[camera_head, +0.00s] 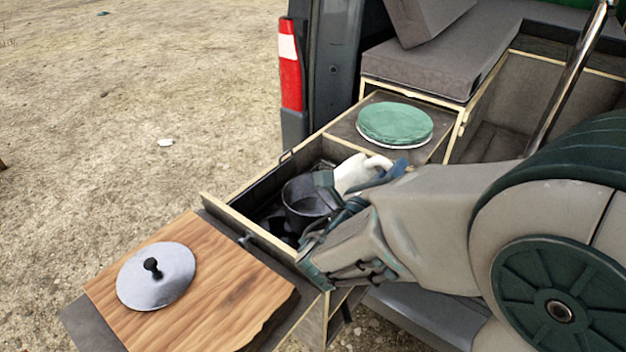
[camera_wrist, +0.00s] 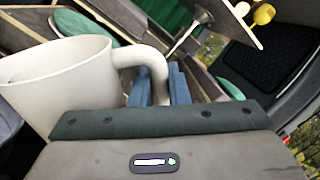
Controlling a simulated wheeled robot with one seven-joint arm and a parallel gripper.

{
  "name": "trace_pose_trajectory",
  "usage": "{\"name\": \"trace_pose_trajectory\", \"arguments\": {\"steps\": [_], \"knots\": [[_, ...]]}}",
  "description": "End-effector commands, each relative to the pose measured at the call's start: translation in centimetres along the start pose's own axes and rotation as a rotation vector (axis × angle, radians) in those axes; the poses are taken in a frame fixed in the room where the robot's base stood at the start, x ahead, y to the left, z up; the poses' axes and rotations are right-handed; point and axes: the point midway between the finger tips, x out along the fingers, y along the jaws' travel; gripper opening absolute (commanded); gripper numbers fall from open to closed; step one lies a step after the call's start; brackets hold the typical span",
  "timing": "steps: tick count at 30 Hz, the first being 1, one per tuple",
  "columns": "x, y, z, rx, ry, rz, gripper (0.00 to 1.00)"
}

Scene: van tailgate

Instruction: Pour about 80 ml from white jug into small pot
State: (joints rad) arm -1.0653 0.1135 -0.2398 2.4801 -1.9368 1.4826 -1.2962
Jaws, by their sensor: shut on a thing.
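The white jug (camera_head: 352,174) is held by my gripper (camera_head: 398,168) above the open drawer, and it looks tilted toward the pot. In the wrist view the jug (camera_wrist: 62,85) fills the left side, and my blue gripper fingers (camera_wrist: 160,86) are shut on its handle. The small dark pot (camera_head: 303,203) stands in the drawer just below and left of the jug. My arm and the jug hide part of the pot. I cannot see any liquid in the jug or the pot.
A wooden board (camera_head: 215,300) in front bears a round grey lid (camera_head: 157,276) with a black knob. A green round cushion-like item (camera_head: 395,122) lies on the counter behind. The drawer's wooden wall (camera_head: 250,230) rises close to the pot. A van pillar stands behind.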

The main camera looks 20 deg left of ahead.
Motion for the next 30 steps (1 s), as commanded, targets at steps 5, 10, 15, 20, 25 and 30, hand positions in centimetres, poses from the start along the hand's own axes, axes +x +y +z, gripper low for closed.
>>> {"name": "trace_pose_trajectory", "arguments": {"steps": [5,10,15,20,25,30], "knots": [[0.0,-0.2,0.7,-0.031,-0.009,0.0,0.0],[0.1,-0.3,1.1,-0.063,-0.015,-0.001,0.0],[0.1,-0.5,1.6,-0.095,-0.021,-0.001,0.0],[0.1,-0.6,2.0,-0.126,-0.027,-0.001,0.0],[0.1,-0.7,2.5,-0.16,-0.034,-0.001,0.0],[0.1,-0.7,3.0,-0.195,-0.04,-0.001,0.0]]}}
